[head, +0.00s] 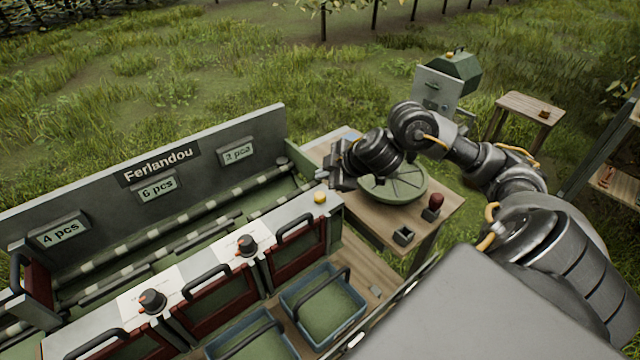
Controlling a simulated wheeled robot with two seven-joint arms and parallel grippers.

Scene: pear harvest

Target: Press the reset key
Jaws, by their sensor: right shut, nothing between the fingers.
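A small yellow button (320,197) sits on the pale top at the right end of the long sorting machine. I see no label on it, so I cannot tell from the picture whether it is the reset key. My right gripper (328,179) is shut and empty. It shows just above and behind the yellow button in the head view, and a small gap shows between them. I cannot tell the true height of the fingertips over it. My left gripper is not in view.
The machine (200,140) has signs for 2, 6 and 4 pcs, black knobs and red doors with handles. Blue crates (352,318) stand in front. A wooden table (445,222) holds a round green tray (412,188), a dark red object (435,201) and a small dark box (403,235).

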